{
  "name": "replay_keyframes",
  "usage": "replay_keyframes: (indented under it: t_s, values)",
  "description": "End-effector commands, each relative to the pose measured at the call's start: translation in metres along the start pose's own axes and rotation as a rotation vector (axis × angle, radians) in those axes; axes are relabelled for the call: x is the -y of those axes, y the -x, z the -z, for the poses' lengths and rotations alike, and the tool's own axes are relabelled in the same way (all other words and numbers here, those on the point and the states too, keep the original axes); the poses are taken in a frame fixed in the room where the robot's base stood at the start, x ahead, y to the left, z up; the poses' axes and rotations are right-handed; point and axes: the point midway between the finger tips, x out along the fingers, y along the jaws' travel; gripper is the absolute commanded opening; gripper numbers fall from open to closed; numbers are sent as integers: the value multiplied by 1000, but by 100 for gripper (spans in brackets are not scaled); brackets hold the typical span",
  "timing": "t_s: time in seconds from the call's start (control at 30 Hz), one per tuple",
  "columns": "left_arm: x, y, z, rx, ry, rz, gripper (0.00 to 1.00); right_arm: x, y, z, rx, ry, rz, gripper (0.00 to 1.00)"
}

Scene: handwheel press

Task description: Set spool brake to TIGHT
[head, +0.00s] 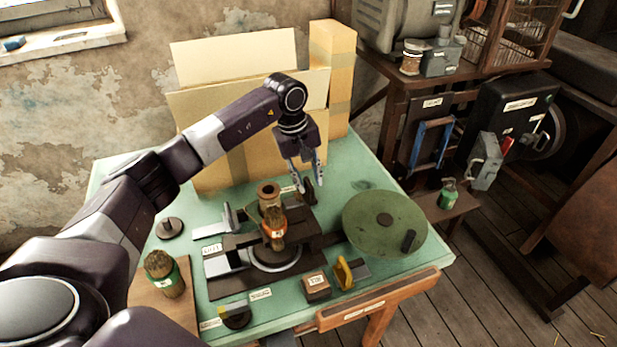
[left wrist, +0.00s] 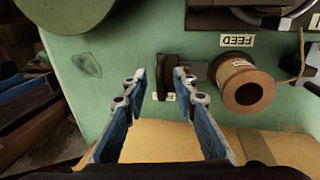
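A brown spool (head: 268,194) stands near the back of the green table; it also shows in the left wrist view (left wrist: 243,84). Beside it is a small dark upright lever (head: 309,193), likely the spool brake, seen in the left wrist view (left wrist: 168,72). A pale label by its base is partly hidden, and I cannot read the brake's setting. My left gripper (head: 311,186) is open and points down over the lever. In the left wrist view, its fingertips (left wrist: 159,75) are on either side of the lever, with gaps showing. I cannot tell the height difference.
Cardboard boxes (head: 250,110) stand close behind. In front is the press with an orange-banded tin (head: 274,232). A green disc (head: 385,215) with a dark knob lies to the right. A green-banded tin (head: 165,276) stands on a board at left.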

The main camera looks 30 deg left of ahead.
Motion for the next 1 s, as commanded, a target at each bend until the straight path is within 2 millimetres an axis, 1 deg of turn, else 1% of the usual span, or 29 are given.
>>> replay_keyframes:
  t_s: [0.2,0.27,0.43,0.47,0.83,0.93,1.0]
  values:
    - [0,-1,0,0,0,0,26,0,0,-1,2,0,0,33]
    - [0,-1,0,0,0,0,20,0,0,-1,2,0,0,33]
    - [0,-1,0,0,0,0,2,0,0,-1,2,0,0,33]
    - [0,-1,0,0,0,0,0,0,0,-1,2,0,0,33]
    - [1,0,0,0,1,0,0,0,0,-1,2,-1,0,33]
    - [9,0,2,-2,2,0,0,0,-2,-1,2,-1,0,33]
    - [19,2,2,-2,3,0,0,0,-5,-1,1,-1,0,33]
